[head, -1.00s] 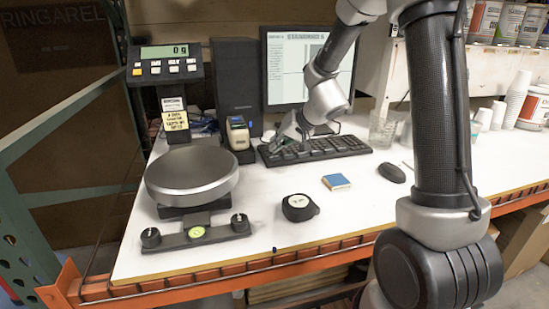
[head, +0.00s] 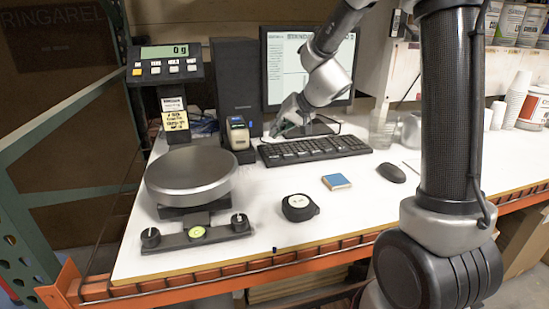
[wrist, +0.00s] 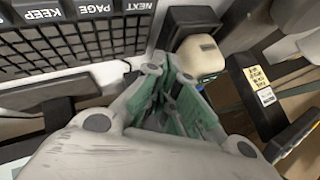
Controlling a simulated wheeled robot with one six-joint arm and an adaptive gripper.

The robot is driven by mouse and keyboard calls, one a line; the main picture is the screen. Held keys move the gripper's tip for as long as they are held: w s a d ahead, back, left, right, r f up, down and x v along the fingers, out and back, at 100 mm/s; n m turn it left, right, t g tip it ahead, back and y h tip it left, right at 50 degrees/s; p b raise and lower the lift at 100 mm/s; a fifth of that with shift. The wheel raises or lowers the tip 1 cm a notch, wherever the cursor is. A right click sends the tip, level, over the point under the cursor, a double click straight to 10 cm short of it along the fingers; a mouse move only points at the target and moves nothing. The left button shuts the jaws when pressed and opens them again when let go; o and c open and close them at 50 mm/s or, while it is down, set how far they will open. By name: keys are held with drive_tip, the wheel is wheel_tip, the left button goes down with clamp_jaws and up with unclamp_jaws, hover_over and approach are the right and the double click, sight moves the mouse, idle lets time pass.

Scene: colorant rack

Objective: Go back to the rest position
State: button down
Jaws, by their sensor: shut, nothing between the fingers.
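My gripper (head: 277,131) is in the head view, just above the back left end of the black keyboard (head: 315,150) and in front of the monitor's lower edge. Its fingers are shut with nothing held. In the wrist view my gripper (wrist: 166,72) shows its green-lined finger parts close together. The keyboard (wrist: 75,45) fills the upper left there. A small light-coloured handheld device (wrist: 200,57) stands just beyond the fingers.
A balance with a round metal pan (head: 190,175) and a display (head: 165,52) stands on the left. A black tape measure (head: 299,207), blue block (head: 336,181) and mouse (head: 391,172) lie on the white table.

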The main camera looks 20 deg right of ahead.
idle(0.4)
drive_tip(key=shift+s+m, duration=0.1)
drive_tip(key=shift+m, duration=0.2)
drive_tip(key=s+d+f+g, duration=0.1)
drive_tip(key=s+g, duration=0.1)
drive_tip(key=s, duration=0.4)
drive_tip(key=s+d+f+g, duration=0.1)
drive_tip(key=s+d+g, duration=0.1)
drive_tip(key=s, duration=0.5)
drive_tip(key=s+d+r+n+h, duration=0.1)
drive_tip(key=s+d+r, duration=0.3)
drive_tip(key=s, duration=0.6)
drive_tip(key=s+d+r+n+t+h, duration=0.1)
drive_tip(key=s+d+r+h, duration=0.3)
drive_tip(key=s+d, duration=0.3)
drive_tip(key=shift+s+r, duration=0.65)
drive_tip(key=shift+s, duration=1.55)
